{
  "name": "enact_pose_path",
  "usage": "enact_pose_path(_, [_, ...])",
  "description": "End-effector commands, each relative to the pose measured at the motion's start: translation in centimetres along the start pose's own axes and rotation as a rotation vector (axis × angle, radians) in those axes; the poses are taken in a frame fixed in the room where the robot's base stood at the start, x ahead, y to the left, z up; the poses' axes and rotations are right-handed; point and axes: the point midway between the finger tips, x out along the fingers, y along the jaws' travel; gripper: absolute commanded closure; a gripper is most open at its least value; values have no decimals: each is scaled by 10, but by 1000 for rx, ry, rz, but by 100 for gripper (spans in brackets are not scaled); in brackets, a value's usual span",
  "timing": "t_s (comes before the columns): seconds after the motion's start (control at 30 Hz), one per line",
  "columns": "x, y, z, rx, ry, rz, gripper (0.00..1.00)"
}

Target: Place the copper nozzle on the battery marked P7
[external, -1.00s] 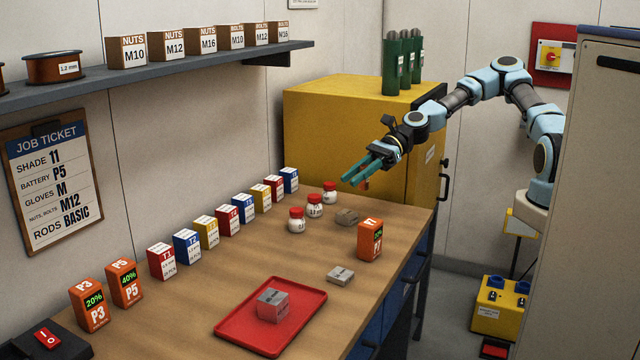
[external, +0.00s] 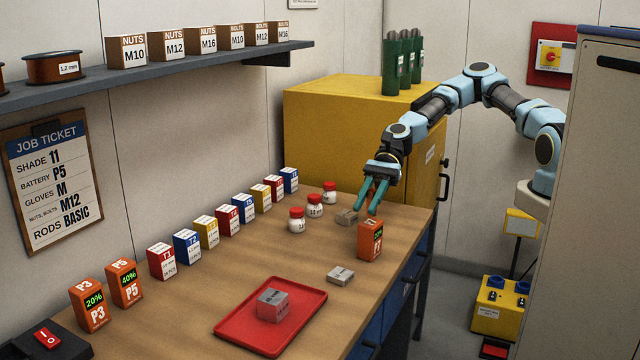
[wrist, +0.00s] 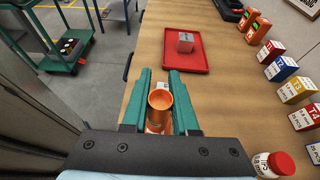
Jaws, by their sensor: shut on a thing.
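My gripper (external: 369,208) hangs over the far right part of the bench, fingers pointing down. In the wrist view its teal fingers (wrist: 160,108) are shut on the copper nozzle (wrist: 160,97), whose round open end faces the camera. I cannot make the nozzle out in the external view. The orange battery (external: 370,241), with a 7 in its partly unclear mark, stands upright just below and in front of the fingertips. In the wrist view, orange shows below the nozzle's rim, but I cannot separate nozzle from battery there. Whether they touch is unclear.
Batteries P3 (external: 89,306) and P5 (external: 124,284) stand far left.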

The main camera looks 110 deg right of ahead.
Motion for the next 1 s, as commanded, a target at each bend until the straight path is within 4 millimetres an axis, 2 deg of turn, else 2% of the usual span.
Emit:
enact_pose_path(0.17, [6,0,-15,1,-1,0,100])
enact_pose_path(0.5, [8,0,-19,1,0,0,100])
enact_pose_path(0.53, [8,0,-19,0,0,-1,71])
enact_pose_path(0.6, [8,0,-19,0,0,-1,63])
enact_pose_path(0.8, [8,0,-19,0,0,-1,43])
enact_pose_path(1.0, [7,0,-18,0,0,-1,43])
